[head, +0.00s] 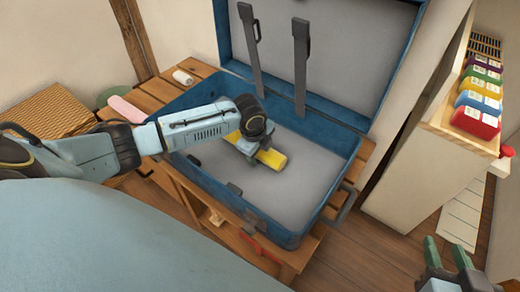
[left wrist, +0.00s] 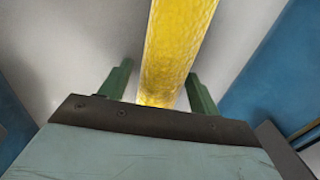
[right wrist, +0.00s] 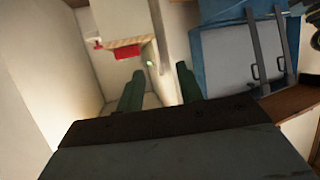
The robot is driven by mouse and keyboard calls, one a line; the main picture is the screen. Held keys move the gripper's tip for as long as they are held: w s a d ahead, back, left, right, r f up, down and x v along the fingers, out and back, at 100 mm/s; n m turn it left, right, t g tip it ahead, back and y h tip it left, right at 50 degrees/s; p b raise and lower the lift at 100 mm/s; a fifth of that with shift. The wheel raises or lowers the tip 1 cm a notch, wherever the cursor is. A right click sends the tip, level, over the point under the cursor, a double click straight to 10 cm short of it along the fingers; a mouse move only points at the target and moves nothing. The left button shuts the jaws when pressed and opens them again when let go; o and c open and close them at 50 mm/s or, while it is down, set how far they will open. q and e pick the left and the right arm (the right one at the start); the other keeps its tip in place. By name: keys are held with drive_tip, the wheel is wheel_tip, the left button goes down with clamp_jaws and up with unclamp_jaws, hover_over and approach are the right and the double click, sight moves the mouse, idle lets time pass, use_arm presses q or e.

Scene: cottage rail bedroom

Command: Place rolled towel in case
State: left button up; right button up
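The yellow rolled towel (head: 271,159) lies on the grey floor of the open blue case (head: 334,140). My left gripper (head: 246,172) is down inside the case at the towel. In the left wrist view the towel (left wrist: 176,45) runs between the two green fingers, with a clear gap at the left finger and little or none at the right one. The left gripper is open. My right gripper (head: 448,254) is outside the case at the lower right. Its fingers (right wrist: 159,85) are apart with nothing between them.
The case stands on a slatted wooden bench (head: 152,95), lid raised at the back. A pink roll (head: 126,109) and a white roll (head: 182,77) lie left of it. A pale shelf unit (head: 420,140) with colourful boxes stands right. The case floor right of the towel is clear.

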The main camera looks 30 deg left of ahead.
use_arm(q)
drive_tip(key=shift+o, duration=0.8)
drive_tip(key=shift+r, duration=0.15)
drive_tip(key=p+v, duration=0.1)
drive_tip(key=v, duration=0.2)
drive_tip(key=shift+r+p, duration=0.1)
drive_tip(key=shift+p, duration=0.25)
drive_tip(key=p+v, duration=0.1)
drive_tip(key=v, duration=0.2)
drive_tip(key=p+v, duration=0.2)
drive_tip(key=v, duration=0.1)
drive_tip(key=shift+r, duration=0.25)
drive_tip(key=shift+p+v, duration=0.45)
drive_tip(key=shift+v, duration=0.7)
use_arm(e)
drive_tip(key=s+d+f+g+h, duration=0.1)
drive_tip(key=s+d+f+g, duration=0.2)
drive_tip(key=s+f+g, duration=0.2)
drive_tip(key=s+d+f+g+h, duration=0.2)
drive_tip(key=s+f+g, duration=0.3)
drive_tip(key=f, duration=0.4)
drive_tip(key=shift+s+d+m, duration=0.3)
drive_tip(key=shift+s+d, duration=0.25)
drive_tip(key=shift+d, duration=0.35)
use_arm(q)
drive_tip(key=shift+s, duration=0.15)
